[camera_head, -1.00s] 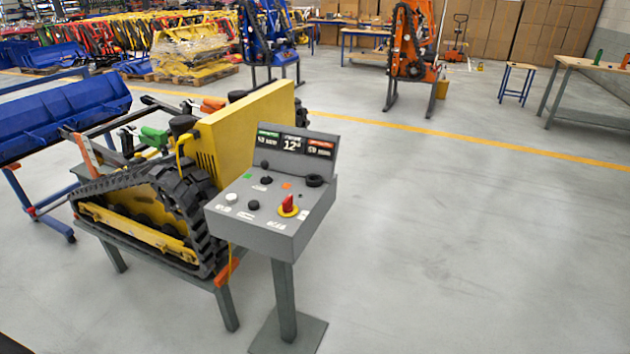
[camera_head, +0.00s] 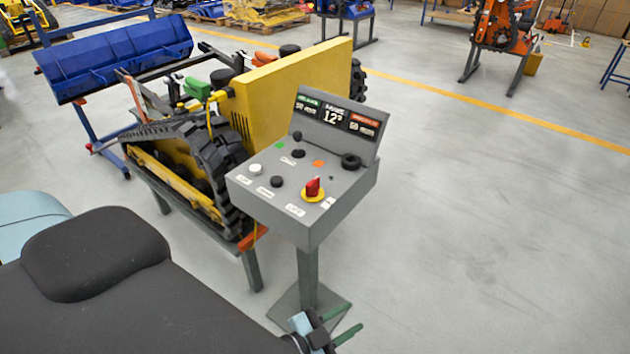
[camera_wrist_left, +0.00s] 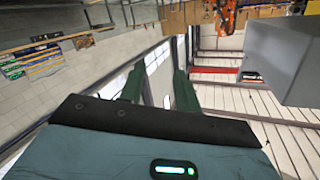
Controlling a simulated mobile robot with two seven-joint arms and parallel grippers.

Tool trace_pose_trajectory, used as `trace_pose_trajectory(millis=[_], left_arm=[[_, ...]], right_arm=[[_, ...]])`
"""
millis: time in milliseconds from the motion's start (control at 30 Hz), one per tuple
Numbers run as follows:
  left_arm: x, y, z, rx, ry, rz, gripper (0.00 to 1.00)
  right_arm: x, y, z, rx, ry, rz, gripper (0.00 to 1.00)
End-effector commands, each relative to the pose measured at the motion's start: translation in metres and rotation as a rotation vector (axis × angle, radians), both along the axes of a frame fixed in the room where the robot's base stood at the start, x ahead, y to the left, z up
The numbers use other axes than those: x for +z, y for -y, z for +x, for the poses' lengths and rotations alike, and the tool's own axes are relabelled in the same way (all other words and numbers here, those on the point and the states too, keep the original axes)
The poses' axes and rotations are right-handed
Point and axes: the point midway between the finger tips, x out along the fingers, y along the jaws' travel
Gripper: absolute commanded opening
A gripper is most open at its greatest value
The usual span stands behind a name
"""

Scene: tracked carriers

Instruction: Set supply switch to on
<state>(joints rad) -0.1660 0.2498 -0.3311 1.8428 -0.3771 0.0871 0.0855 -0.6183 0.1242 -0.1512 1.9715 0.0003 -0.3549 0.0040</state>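The grey control console (camera_head: 345,205) stands on a post in the middle of the head view. A red rotary knob on a yellow disc (camera_head: 313,190) sits on its sloped face; it looks like the supply switch, but the labels are too small to read. My left gripper (camera_head: 350,319) is low in front of the console, below the panel, beside the post in the picture, touching no control. The left wrist view shows its two green fingers (camera_wrist_left: 160,78) apart with nothing between them. A grey box at the right there (camera_wrist_left: 285,62) seems to be the console. My right gripper is out of view.
Black knobs, a white button (camera_head: 256,170) and a black ring-shaped control (camera_head: 351,161) share the panel. A display (camera_head: 337,117) rises behind them. A yellow tracked carrier (camera_head: 290,90) on a stand adjoins the console's left. The floor to the right is clear.

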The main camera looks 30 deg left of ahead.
Motion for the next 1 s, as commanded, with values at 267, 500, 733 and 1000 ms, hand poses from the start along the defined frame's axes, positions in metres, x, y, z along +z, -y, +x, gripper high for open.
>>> trace_pose_trajectory(millis=[267,500,733,1000], left_arm=[[0.092,0.068,0.061,-0.449,0.564,0.214,0.33],[0.117,0.095,0.074,-0.895,0.891,0.493,0.33],[0.108,0.062,0.1,-1.331,0.99,0.866,0.33],[0.123,-0.055,0.16,-1.739,0.74,1.382,0.33]], right_arm=[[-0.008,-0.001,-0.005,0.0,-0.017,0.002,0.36],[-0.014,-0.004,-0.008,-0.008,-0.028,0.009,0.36],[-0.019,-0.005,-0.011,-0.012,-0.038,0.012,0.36],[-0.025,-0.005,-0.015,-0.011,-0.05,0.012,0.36]])
